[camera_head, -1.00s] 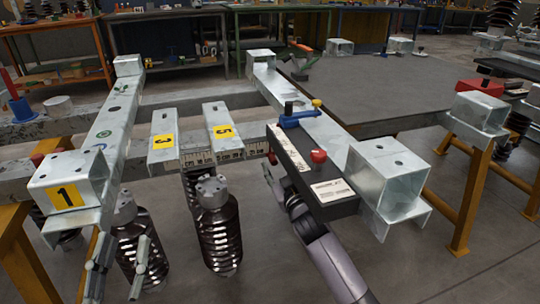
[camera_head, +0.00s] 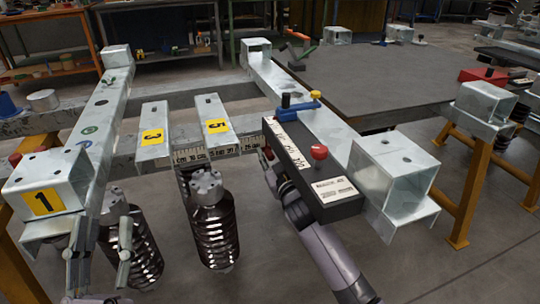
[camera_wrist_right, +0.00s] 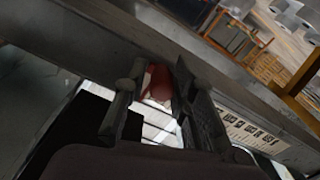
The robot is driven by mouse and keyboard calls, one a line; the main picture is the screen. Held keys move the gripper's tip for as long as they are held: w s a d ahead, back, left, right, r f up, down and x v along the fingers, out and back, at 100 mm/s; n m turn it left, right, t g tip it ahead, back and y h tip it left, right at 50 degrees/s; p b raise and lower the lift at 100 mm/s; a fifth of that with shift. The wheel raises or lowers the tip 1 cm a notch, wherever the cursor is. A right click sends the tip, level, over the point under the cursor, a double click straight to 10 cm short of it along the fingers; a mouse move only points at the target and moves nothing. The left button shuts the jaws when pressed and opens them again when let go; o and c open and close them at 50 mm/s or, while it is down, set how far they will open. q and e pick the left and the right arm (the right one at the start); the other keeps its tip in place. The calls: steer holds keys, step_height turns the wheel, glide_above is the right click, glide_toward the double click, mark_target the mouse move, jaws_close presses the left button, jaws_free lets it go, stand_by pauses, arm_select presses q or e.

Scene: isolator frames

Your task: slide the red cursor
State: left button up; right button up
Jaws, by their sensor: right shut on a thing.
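The red cursor (camera_wrist_right: 158,84) shows between the fingers of my right gripper (camera_wrist_right: 160,76) in the right wrist view, and the fingers are shut on it. In the head view, my right gripper (camera_head: 270,178) is beside the left edge of the black box, at the right end of the ruler (camera_head: 190,156). Only a sliver of red shows there; the box and gripper hide most of it. My left gripper (camera_head: 98,255) is open and empty, low at the left, below the beam's front end.
The black box (camera_head: 318,190) with a red knob (camera_head: 319,152) and a blue-yellow handle sits above my right gripper. Plates marked 3 (camera_head: 153,135) and 5 (camera_head: 217,127) overhang the ruler. Ribbed insulators (camera_head: 210,235) hang below. A metal block marked 1 (camera_head: 40,175) is at left.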

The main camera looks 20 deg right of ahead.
mark_target(235, 154)
steer(key=shift+a+f, duration=0.1)
jaws_close()
steer(key=a, duration=0.9)
steer(key=shift+s, duration=0.15)
steer(key=o, duration=0.5)
jaws_free()
